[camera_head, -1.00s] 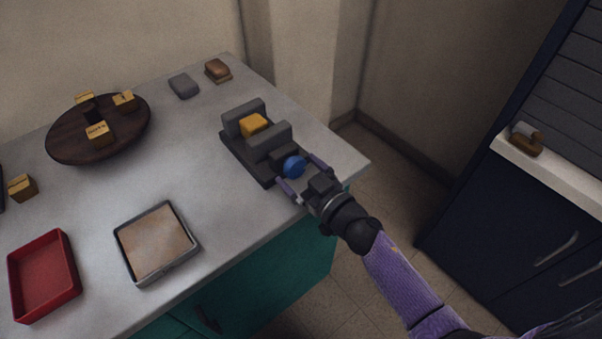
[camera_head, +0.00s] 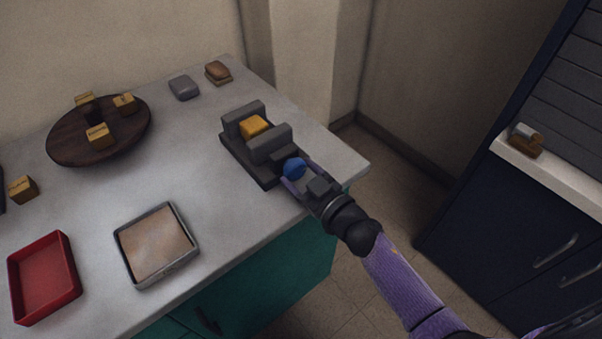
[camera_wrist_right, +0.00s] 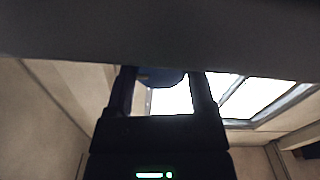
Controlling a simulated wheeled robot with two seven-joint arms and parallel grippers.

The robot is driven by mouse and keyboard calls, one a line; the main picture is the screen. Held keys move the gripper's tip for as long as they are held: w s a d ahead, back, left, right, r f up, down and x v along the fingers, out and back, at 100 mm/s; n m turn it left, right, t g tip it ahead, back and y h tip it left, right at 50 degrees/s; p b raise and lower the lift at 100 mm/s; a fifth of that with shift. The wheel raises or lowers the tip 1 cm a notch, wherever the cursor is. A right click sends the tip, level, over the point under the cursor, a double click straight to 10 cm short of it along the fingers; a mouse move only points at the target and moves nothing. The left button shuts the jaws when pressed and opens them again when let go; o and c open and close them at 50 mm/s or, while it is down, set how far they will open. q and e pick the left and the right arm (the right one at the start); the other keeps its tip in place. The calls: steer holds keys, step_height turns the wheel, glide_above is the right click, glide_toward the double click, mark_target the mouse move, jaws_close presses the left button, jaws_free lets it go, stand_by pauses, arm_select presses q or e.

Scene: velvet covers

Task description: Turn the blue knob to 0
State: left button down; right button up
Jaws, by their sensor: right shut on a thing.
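The blue knob (camera_head: 294,168) is on the near end of a dark grey vise-like device (camera_head: 240,150) at the right part of the counter. A yellow block (camera_head: 254,126) sits between the device's two upright jaws. My right gripper (camera_head: 296,177) is shut on the blue knob, with a finger on either side. In the right wrist view the knob (camera_wrist_right: 160,77) shows as a dark blue shape between the finger ends, partly hidden by a dark bar across the top. No number or mark on the knob can be read. My left gripper is not in view.
A round dark wooden board (camera_head: 75,140) with several yellow blocks stands at the back left of the counter. A red tray (camera_head: 72,270) and a metal-rimmed square tray (camera_head: 190,253) lie in front. Grey and brown small blocks sit at the back. The counter's right edge is close to my gripper.

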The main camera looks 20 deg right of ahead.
steer(key=n, duration=1.2)
steer(key=shift+d, duration=0.1)
steer(key=n+b, duration=0.1)
steer(key=n, duration=0.3)
steer(key=shift+r, duration=0.1)
steer(key=shift+n, duration=0.6)
steer(key=o, duration=1.2)
